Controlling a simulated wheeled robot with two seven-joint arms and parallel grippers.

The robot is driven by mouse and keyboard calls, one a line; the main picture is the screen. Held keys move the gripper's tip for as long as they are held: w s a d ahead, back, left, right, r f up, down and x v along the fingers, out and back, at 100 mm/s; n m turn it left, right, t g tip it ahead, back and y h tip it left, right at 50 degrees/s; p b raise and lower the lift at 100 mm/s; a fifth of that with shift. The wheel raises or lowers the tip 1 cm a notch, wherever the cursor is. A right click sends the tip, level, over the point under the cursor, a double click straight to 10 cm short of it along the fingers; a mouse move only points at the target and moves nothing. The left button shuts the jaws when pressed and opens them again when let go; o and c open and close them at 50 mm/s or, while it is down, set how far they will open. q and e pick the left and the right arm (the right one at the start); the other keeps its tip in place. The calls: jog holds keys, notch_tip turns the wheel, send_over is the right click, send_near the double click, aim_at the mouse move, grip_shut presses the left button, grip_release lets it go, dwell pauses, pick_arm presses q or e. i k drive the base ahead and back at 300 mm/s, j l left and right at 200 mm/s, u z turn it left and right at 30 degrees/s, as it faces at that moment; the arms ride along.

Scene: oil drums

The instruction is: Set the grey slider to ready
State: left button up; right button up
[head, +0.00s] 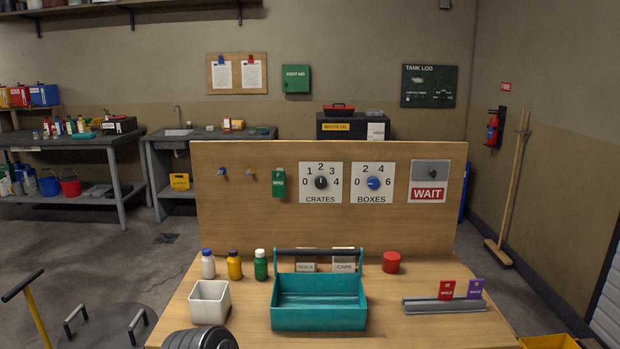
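The grey slider (432,174) is a small round grey knob on a grey plate with a white frame, at the right end of the upright wooden board (330,230). A red label reading WAIT (428,194) shows just below the knob. No ready label can be seen. Neither of my grippers can be made out in the head view, and nothing touches the slider.
Left of the slider are a BOXES dial (373,183) and a CRATES dial (320,183). On the bench stand a teal tray (318,318), a white box (209,302), several bottles, a red cylinder (391,262) and a grey rail (445,305) holding two cards.

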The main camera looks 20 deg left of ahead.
aim_at(432, 172)
jog(key=i+l, duration=0.1)
jog(key=l, duration=0.25)
jog(key=i+l+u, duration=0.1)
jog(key=l, duration=0.3)
jog(key=i+l, duration=0.15)
jog(key=l, duration=0.2)
jog(key=i+l, duration=0.1)
jog(key=l, duration=0.3)
jog(key=u, duration=0.05)
